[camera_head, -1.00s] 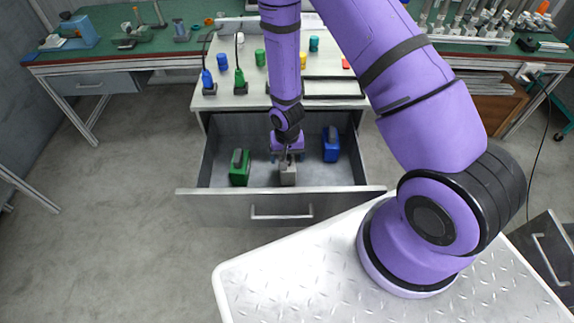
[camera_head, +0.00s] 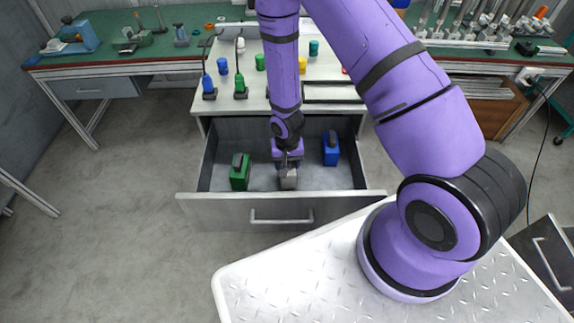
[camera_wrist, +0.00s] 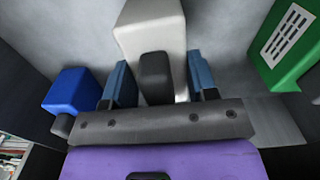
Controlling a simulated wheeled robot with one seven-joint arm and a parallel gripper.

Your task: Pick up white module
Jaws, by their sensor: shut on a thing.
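The white module (camera_head: 288,180) is a pale block with a dark grey top part, in the open drawer (camera_head: 330,213) between a green module (camera_head: 239,173) and a blue module (camera_head: 331,149). My gripper (camera_head: 288,163) reaches down into the drawer and is shut on the white module. In the wrist view the white module (camera_wrist: 153,32) sits between the two blue-grey fingers of my gripper (camera_wrist: 158,82), which lie on both sides of its dark part. Whether its base touches the drawer floor cannot be told.
The drawer's walls stand close around the modules. On the cabinet top behind are a blue cylinder (camera_head: 222,66), a green cylinder (camera_head: 260,62) and corded blue and green items. Green-topped benches (camera_head: 150,55) flank it. Bare floor lies to the left.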

